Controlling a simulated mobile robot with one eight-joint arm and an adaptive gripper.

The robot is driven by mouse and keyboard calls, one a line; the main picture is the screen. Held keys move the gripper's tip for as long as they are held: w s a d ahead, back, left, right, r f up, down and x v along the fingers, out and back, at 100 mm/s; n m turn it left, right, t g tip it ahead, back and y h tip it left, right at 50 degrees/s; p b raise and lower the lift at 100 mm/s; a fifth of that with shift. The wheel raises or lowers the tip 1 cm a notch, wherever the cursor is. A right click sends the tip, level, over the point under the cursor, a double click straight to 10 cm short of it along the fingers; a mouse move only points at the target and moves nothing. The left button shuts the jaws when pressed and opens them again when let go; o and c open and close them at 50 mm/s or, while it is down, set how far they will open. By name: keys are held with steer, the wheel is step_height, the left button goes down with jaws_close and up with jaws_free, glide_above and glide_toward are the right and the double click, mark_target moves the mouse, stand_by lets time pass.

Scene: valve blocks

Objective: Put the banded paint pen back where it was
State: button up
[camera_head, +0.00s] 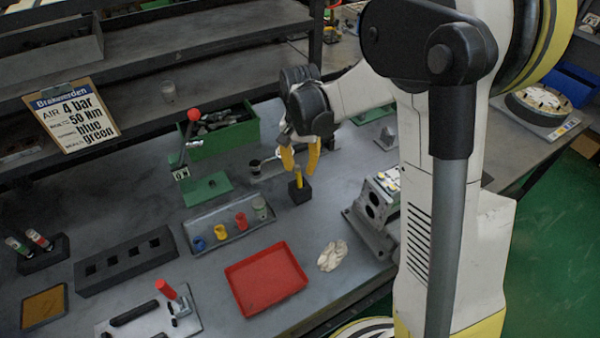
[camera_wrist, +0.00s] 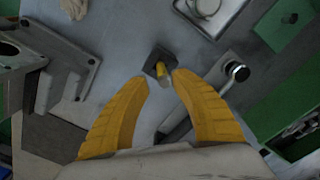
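My gripper (camera_head: 300,158) is open and points down above a small dark block (camera_head: 300,193). A short yellow pen-like piece (camera_head: 298,177) stands upright in that block, below my fingertips. Two pale pens, one with green (camera_head: 17,245) and one with red (camera_head: 39,239), lean in a black holder (camera_head: 44,258) at the far left.
A grey tray (camera_head: 228,237) of coloured pieces and a red tray (camera_head: 265,280) stand in front. A long black block with square holes (camera_head: 126,262) lies left. A valve block (camera_head: 378,203) stands right, a green bin (camera_head: 230,138) behind. A white cloth (camera_head: 332,256) lies nearby.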

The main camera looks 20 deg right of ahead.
step_height(320, 180, up, 7)
steer(key=shift+s+f+p, duration=0.1)
steer(key=shift+p, duration=0.75)
steer(key=s+r+n+t, duration=0.3)
steer(key=s+r, duration=0.2)
steer(key=s, duration=0.4)
steer(key=s+r+n+t, duration=0.3)
steer(key=s+r+t, duration=0.1)
steer(key=s, duration=0.5)
steer(key=shift+s+r+n, duration=0.35)
steer(key=shift+s+n, duration=0.05)
